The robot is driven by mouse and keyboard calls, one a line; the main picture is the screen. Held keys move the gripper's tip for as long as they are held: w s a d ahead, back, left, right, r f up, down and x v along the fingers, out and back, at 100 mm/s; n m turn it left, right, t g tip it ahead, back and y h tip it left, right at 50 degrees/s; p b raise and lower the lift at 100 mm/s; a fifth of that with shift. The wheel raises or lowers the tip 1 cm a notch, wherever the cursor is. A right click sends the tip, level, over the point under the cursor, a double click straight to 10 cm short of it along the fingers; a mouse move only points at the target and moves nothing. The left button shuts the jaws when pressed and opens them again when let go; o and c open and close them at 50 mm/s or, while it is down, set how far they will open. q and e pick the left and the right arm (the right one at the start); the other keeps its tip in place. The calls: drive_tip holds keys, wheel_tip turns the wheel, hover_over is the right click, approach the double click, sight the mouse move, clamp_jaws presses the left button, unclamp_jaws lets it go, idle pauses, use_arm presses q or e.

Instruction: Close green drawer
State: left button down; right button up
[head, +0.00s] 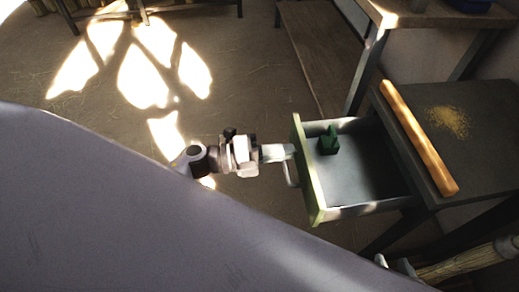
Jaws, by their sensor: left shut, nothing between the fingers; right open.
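The green drawer (307,185) is pulled out from under the dark table on the right. Its green front faces left, and its grey inside is visible. A pale handle (291,174) sits on its front. A small dark green object (328,141) lies inside the drawer, near the front. My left gripper (289,152) is shut and empty, with its fingertips at the drawer front just above the handle. I cannot tell whether they touch it. My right gripper (394,265) is open at the lower right, partly hidden behind my grey body.
The dark table (490,130) carries an orange-brown wooden stick (418,136) along its edge and a patch of yellow bits (448,121). A bamboo-like pole (468,262) lies at the lower right. A brown bench (318,50) stands behind. The floor left of the drawer is clear.

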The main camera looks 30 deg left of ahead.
use_arm(q)
drive_tip(key=shift+x, duration=0.8)
use_arm(e)
drive_tip(key=shift+a+r, duration=0.1)
drive_tip(key=shift+a, duration=0.05)
use_arm(q)
drive_tip(key=b+x, duration=0.3)
drive_tip(key=x, duration=1.4)
drive_tip(key=shift+f, duration=0.1)
drive_tip(key=shift+w+d, duration=0.4)
drive_tip(key=shift+d, duration=0.15)
use_arm(e)
drive_tip(key=shift+w+a+r+n+t+y, duration=0.2)
drive_tip(key=shift+w+a+r, duration=0.1)
drive_tip(key=shift+a, duration=0.2)
drive_tip(key=shift+w+a+r+n+t+y, duration=0.1)
drive_tip(key=shift+w+a+r+y, duration=0.15)
drive_tip(key=shift+a, duration=0.25)
use_arm(q)
drive_tip(key=shift+a, duration=0.1)
